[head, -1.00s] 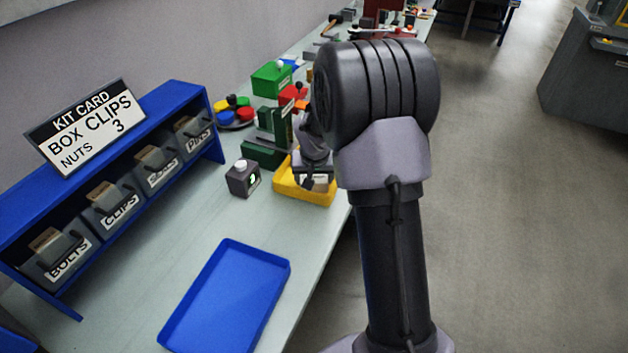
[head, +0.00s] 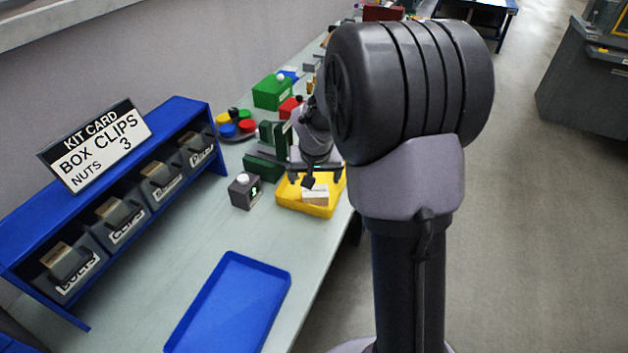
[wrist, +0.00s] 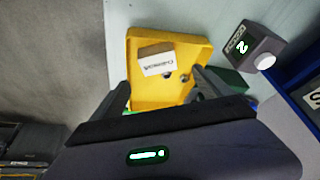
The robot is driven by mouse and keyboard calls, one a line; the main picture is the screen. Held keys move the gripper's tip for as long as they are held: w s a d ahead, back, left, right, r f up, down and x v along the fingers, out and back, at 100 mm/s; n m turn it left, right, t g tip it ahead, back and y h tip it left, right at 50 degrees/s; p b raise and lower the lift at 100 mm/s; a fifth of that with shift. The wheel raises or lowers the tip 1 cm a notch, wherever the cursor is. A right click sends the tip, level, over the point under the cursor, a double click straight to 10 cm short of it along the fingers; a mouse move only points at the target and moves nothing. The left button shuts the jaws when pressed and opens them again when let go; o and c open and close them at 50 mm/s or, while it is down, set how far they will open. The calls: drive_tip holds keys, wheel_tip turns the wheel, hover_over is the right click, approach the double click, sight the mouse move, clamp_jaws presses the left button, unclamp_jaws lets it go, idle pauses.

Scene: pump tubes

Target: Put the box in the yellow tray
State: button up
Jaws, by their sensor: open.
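The yellow tray (head: 328,211) stands on the bench near its right edge, and it also shows in the wrist view (wrist: 192,41). A small box (head: 315,195) with a brown side and a white printed label lies inside the tray; the wrist view shows the box (wrist: 157,62) there too. My gripper (head: 314,172) is above the tray, open and empty. In the wrist view its spread fingers (wrist: 161,86) are apart from the box. Small dark round parts (wrist: 176,77) lie near the box in the tray.
A dark grey counter box (head: 244,191) with a green digit stands left of the tray. A dark green fixture (head: 264,165) is close behind. A blue tray (head: 229,305) lies nearer. A blue bin rack (head: 130,190) with a kit card (head: 97,146) lines the left side.

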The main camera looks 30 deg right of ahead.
drive_tip(key=s+a+r, duration=0.6)
drive_tip(key=r, duration=0.4)
drive_tip(key=s+a+r+y, duration=0.2)
drive_tip(key=s+a, duration=0.4)
drive_tip(key=s, duration=0.4)
drive_tip(key=s+a+r+t+y, duration=0.1)
drive_tip(key=s+a+r+y, duration=0.1)
drive_tip(key=s+a, duration=0.5)
drive_tip(key=s+r, duration=0.1)
drive_tip(key=s, duration=0.2)
drive_tip(key=shift+s+r+n+t, duration=0.25)
drive_tip(key=shift+s+n+t, duration=0.05)
drive_tip(key=shift+n, duration=0.1)
drive_tip(key=shift+a, duration=0.1)
